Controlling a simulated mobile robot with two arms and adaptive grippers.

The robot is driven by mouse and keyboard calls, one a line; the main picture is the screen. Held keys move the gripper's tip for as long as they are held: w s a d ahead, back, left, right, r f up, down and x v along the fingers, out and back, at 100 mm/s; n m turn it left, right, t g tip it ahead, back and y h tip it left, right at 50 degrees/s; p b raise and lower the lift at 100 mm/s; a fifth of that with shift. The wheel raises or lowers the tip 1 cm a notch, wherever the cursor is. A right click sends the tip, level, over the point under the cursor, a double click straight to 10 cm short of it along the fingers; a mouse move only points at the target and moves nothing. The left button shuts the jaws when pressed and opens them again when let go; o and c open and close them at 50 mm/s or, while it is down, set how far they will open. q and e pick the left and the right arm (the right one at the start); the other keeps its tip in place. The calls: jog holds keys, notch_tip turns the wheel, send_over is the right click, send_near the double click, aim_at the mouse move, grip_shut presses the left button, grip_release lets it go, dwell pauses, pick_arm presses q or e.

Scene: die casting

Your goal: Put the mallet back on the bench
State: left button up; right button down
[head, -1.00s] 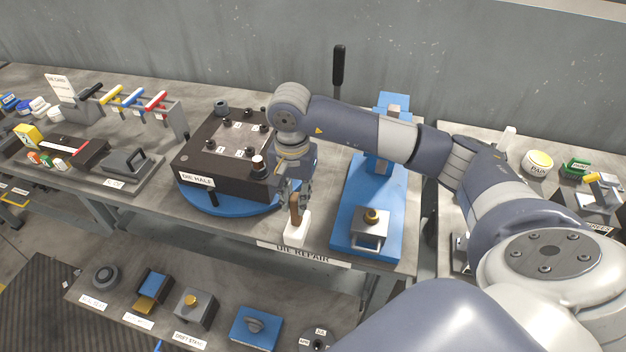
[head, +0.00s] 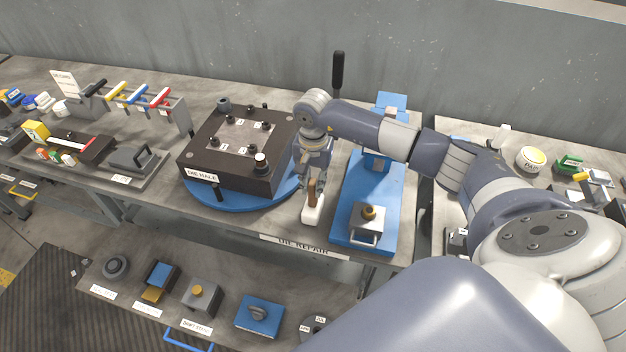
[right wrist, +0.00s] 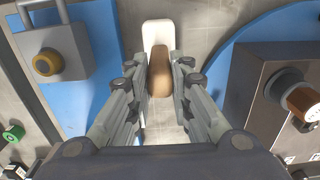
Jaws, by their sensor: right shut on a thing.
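The mallet has a brown wooden handle and a white head (head: 312,214). The handle (right wrist: 160,72) stands up between the fingers in the right wrist view, with the white head (right wrist: 157,30) beyond it. My right gripper (head: 315,188) is shut on the handle and points down. The mallet is roughly upright, head down, at the front part of the bench (head: 240,218), between the blue turntable and the blue press base. I cannot tell whether the head touches the bench top. My left gripper is not in view.
The dark die half (head: 205,160) sits on the blue turntable (head: 235,200) just left of the mallet. A blue press base (head: 350,228) with a long black lever (head: 338,72) stands to the right. A lower shelf (head: 225,318) with labelled parts is in front.

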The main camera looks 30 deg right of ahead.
jog(key=shift+f, duration=0.15)
jog(key=c, duration=1.4)
grip_release()
jog(key=shift+c, duration=0.2)
notch_tip(320, 180, up, 12)
jog(key=b, duration=0.4)
jog(key=shift+r, duration=0.2)
